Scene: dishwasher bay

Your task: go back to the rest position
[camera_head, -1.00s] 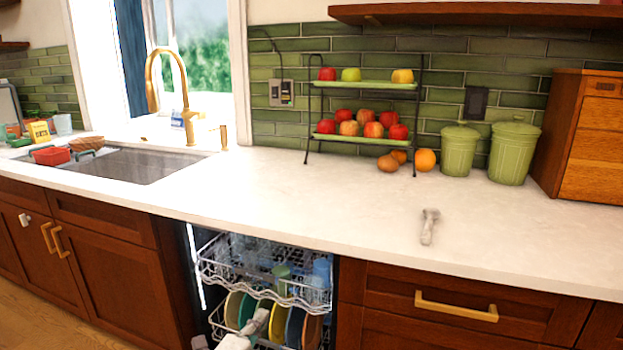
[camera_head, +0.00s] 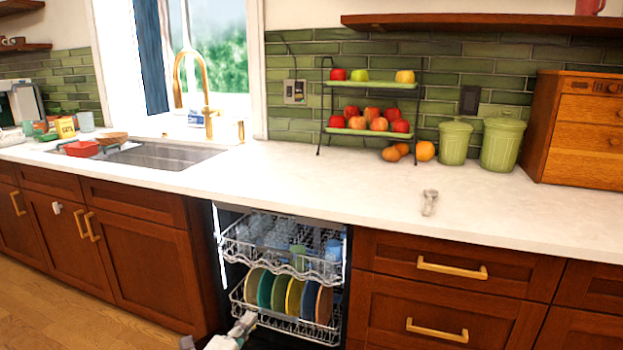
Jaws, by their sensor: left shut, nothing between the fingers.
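My left gripper (camera_head: 243,325) shows at the bottom of the head view, light grey, in front of the dishwasher's lower rack (camera_head: 318,330). It is shut with nothing held. It is close to the left front of that rack in the picture; I cannot tell the exact gap. My right gripper is not in view.
The open dishwasher has an upper rack (camera_head: 325,272) with glassware and a lower rack with several coloured plates (camera_head: 279,292). The white counter (camera_head: 350,187) above is mostly clear, with a small grey object (camera_head: 430,203) on it. Wooden floor (camera_head: 100,315) is free at left.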

